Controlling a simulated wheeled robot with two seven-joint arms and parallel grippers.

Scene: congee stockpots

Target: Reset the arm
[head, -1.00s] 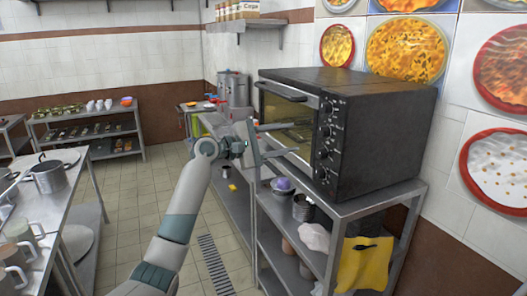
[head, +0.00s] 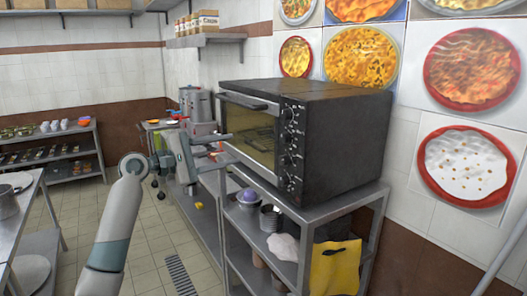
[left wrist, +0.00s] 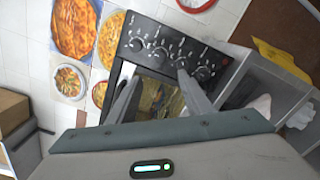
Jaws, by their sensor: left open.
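My left gripper (head: 230,149) is open and empty, in front of the black oven's (head: 335,130) glass door in the head view. The oven stands on a metal shelf unit, and its door looks shut. In the left wrist view, the two fingers of my left gripper (left wrist: 158,88) are spread apart with nothing between them. The oven's knob panel (left wrist: 170,50) and window show beyond them. I cannot tell how far the fingertips are from the oven. My right gripper is not in view.
The metal shelf unit (head: 325,212) holds bowls, a white cloth and a yellow item (head: 336,268) below the oven. Stockpots (head: 198,106) stand behind my gripper. A metal table (head: 28,203) is at the left. Tiled floor (head: 60,255) lies open between.

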